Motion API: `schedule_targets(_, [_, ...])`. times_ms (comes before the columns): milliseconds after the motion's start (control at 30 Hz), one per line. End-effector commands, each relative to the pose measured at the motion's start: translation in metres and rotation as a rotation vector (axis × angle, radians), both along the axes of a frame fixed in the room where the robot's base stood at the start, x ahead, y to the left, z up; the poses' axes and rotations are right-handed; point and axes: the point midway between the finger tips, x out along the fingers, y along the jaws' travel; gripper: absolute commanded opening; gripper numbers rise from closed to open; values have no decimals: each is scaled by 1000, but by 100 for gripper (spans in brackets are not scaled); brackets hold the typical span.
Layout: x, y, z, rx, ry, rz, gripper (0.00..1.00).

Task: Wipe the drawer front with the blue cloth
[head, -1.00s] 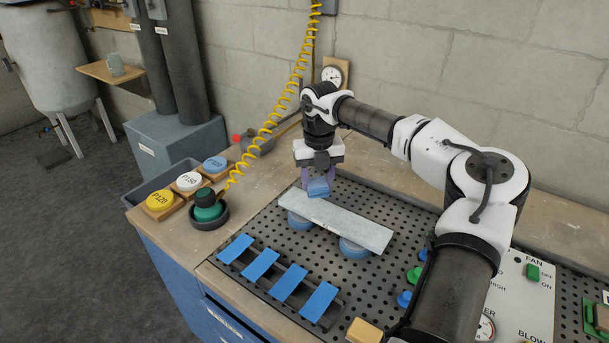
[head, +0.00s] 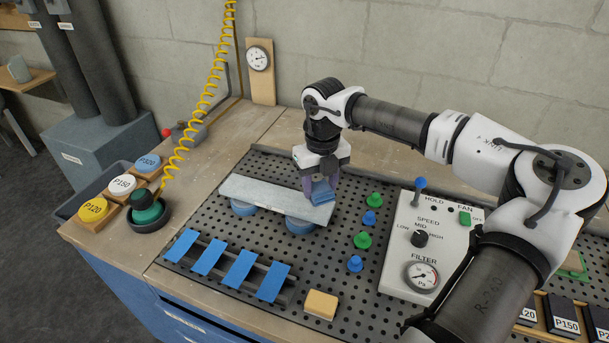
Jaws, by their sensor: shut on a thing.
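My gripper (head: 321,178) is shut on a folded blue cloth (head: 323,193). The cloth is at the right end of a long pale grey panel (head: 265,194), which looks like the drawer front. From this angle the cloth appears to rest on the panel's top, but I cannot be sure of contact. The panel lies flat on round blue supports (head: 300,225) above a perforated black bench top (head: 345,265). The gripper's fingers partly hide the cloth.
Several blue strips (head: 240,268) lie on a rack in front. A tan block (head: 321,305), green and blue knobs (head: 363,240) and a control box (head: 425,245) stand to the right. A yellow coiled hose (head: 205,95) hangs at left over a green-topped tool (head: 147,208).

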Motion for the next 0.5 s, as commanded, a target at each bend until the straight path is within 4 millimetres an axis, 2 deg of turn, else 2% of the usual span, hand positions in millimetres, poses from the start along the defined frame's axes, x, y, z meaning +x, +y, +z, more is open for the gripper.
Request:
schedule_targets(267, [14,33,2,1,0,4,28])
schedule_targets(500, [31,74,6,0,-1,4,28])
